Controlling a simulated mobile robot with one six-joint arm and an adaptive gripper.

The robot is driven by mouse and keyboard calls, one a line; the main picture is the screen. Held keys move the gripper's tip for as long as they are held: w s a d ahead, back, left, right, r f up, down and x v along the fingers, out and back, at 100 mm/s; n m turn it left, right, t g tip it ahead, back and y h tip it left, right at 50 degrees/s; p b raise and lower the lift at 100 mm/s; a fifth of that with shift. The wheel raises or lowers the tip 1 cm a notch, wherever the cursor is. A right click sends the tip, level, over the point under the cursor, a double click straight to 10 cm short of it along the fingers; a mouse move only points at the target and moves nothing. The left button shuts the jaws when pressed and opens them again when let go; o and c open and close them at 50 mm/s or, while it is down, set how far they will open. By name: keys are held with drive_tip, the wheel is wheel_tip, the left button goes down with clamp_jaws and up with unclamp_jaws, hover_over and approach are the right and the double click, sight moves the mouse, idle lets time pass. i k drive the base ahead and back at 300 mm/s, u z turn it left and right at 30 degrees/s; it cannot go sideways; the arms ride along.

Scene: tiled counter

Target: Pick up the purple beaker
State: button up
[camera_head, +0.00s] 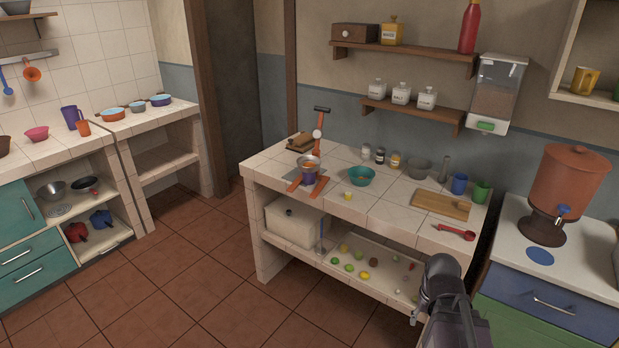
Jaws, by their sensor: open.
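A purple beaker (71,117) stands upright on the tiled counter at the left, near the wall. It looks like a tall cup with a handle on its right side. A small orange cup (84,128) stands close at its lower right. A dark part of my arm shows at the lower right, far from the purple beaker. I cannot make out my gripper's fingers in this view.
A pink bowl (37,134) stands left of the beaker; several pots, including an orange one (113,115), stand to its right. Tiled floor (180,255) lies open between.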

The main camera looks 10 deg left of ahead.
sight(308, 179)
drive_tip(key=u, duration=0.05)
drive_tip(key=i, duration=1)
drive_tip(key=z, duration=0.05)
